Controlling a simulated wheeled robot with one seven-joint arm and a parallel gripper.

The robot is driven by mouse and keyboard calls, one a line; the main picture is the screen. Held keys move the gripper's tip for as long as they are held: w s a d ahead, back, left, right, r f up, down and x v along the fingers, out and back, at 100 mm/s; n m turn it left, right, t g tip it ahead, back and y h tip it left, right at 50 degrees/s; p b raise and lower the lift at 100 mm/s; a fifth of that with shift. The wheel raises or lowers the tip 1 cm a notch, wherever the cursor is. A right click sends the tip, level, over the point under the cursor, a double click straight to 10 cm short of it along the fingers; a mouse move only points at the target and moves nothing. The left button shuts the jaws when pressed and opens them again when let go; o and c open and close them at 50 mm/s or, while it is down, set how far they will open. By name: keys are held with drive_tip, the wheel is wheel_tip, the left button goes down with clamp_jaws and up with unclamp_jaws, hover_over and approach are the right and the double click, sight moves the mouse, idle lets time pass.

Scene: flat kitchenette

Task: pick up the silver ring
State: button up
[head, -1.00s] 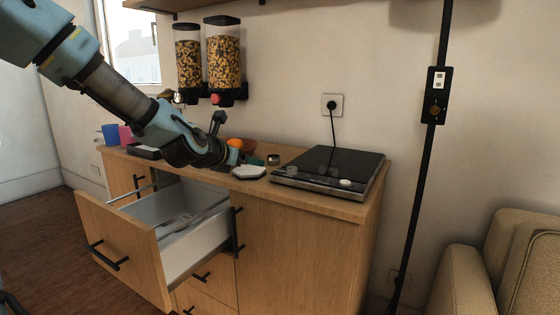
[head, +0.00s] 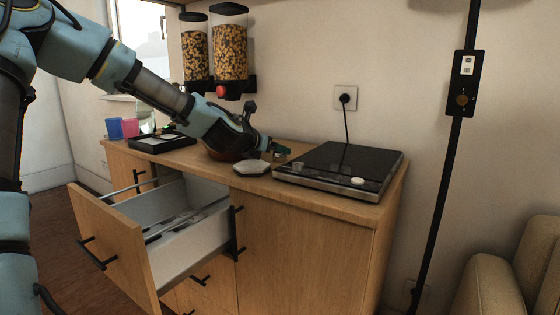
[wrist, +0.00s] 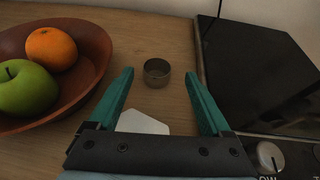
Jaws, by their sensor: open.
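The silver ring (wrist: 157,81) is a short metal band lying on the wooden counter. In the wrist view it sits midway between the tips of my gripper (wrist: 159,74), whose two green fingers are spread open and empty. I cannot tell how high the fingertips are above the counter. In the head view my gripper (head: 280,152) is low over the counter, just left of the black cooktop, and the ring cannot be made out there.
A brown bowl (wrist: 98,92) with an orange and a green apple stands left of the ring. A white hexagonal piece (head: 252,167) lies close by, partly under my gripper. The black cooktop (head: 340,163) is close on the right. An open drawer (head: 115,242) juts out below.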

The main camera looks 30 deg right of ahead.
sight(279, 161)
drive_tip(key=x, duration=0.5)
drive_tip(key=shift+w+a, duration=0.1)
clamp_jaws()
idle(0.6)
